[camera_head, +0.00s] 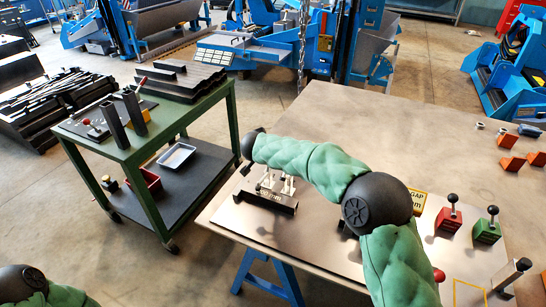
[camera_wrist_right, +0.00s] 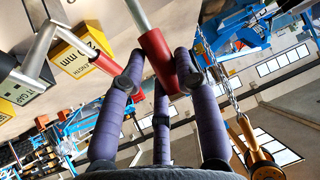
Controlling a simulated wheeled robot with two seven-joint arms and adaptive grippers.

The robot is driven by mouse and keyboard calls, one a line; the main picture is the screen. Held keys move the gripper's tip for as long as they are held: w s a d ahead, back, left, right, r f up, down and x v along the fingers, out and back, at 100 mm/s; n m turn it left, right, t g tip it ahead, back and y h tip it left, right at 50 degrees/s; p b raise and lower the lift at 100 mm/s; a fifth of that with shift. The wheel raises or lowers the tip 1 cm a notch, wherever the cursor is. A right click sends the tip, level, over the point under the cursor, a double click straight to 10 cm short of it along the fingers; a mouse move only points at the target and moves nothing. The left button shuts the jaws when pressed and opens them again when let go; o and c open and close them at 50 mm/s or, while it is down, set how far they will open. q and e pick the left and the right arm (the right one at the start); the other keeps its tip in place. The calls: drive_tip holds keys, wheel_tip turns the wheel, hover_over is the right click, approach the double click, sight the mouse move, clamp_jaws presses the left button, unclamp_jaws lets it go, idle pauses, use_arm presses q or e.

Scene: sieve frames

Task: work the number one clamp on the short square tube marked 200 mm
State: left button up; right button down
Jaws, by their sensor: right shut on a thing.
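My right gripper (camera_wrist_right: 160,70) is shut on the red handle (camera_wrist_right: 157,62) of a metal lever in the right wrist view. In the head view a dark fixture (camera_head: 270,201) with silver toggle clamps (camera_head: 266,182) sits near the table's left edge, partly behind my right arm. My right gripper is mostly hidden by that arm there. I cannot read a clamp number or clearly make out the short tube. My left gripper is out of view.
A green cart (camera_head: 150,158) on the left carries two upright dark square tubes (camera_head: 134,112) and black stock. On the work table (camera_head: 420,130) are a red lever box (camera_head: 448,219), a green one (camera_head: 486,232) and orange blocks (camera_head: 510,163). A chain (camera_wrist_right: 222,75) hangs near my right gripper.

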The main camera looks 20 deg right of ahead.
drive_tip(key=shift+s+a+t+h+b, duration=0.3)
drive_tip(key=shift+a+t+h+b, duration=0.1)
drive_tip(key=shift+a+t, duration=0.1)
idle(0.3)
drive_tip(key=c, duration=0.9)
unclamp_jaws()
drive_tip(key=shift+s, duration=0.1)
drive_tip(key=v, duration=1.2)
drive_tip(key=shift+f, duration=0.15)
